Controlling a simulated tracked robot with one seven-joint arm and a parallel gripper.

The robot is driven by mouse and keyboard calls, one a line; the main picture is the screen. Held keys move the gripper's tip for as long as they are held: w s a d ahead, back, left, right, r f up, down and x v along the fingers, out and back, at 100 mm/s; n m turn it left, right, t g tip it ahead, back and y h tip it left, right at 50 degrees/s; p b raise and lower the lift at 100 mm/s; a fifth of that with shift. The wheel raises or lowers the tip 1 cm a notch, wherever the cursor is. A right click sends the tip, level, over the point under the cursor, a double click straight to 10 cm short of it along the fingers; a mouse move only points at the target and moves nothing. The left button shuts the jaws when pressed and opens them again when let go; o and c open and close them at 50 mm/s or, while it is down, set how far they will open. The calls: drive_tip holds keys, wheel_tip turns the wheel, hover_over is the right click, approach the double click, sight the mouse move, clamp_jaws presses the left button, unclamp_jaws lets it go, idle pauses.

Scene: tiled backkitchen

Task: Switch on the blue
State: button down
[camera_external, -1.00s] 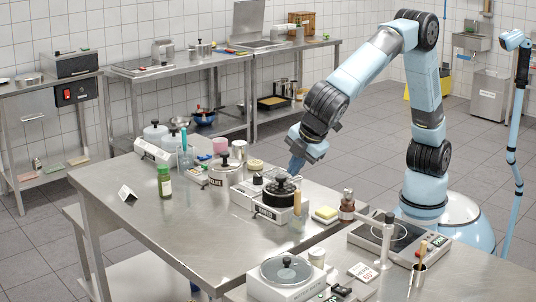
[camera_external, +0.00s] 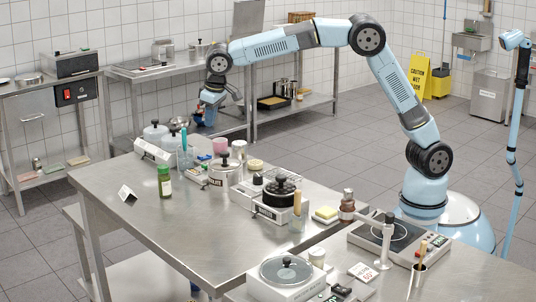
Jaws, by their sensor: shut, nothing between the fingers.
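My gripper (camera_external: 201,118) hangs at the end of the outstretched arm, above and behind the far end of the steel table (camera_external: 135,215). It looks small and dark, and it is shut and empty. A slim blue upright item (camera_external: 184,148) stands on the table just below and left of it in the picture. A black-lidded pot (camera_external: 279,193) sits on a labelled white unit (camera_external: 268,213) nearer the camera. No switch marked blue can be made out.
White canisters (camera_external: 155,134), a pink cup (camera_external: 220,146), a labelled steel pot (camera_external: 224,172) and a green bottle (camera_external: 164,182) stand on the table. A balance-like unit (camera_external: 375,235) and a glass-lidded unit (camera_external: 285,272) are in front.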

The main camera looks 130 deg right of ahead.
drive_tip(key=s+d+m, duration=0.5)
drive_tip(key=s+d, duration=0.4)
drive_tip(key=d, duration=0.4)
drive_tip(key=shift+t, duration=0.3)
drive_tip(key=x, duration=0.4)
drive_tip(key=shift+s+f, duration=0.1)
drive_tip(key=shift+s, duration=0.25)
approach(200, 156)
drive_tip(key=x, duration=0.5)
drive_tip(key=shift+s+d, duration=0.25)
drive_tip(key=shift+d, duration=0.1)
drive_tip(key=shift+w+f, duration=0.1)
drive_tip(key=shift+f, duration=0.75)
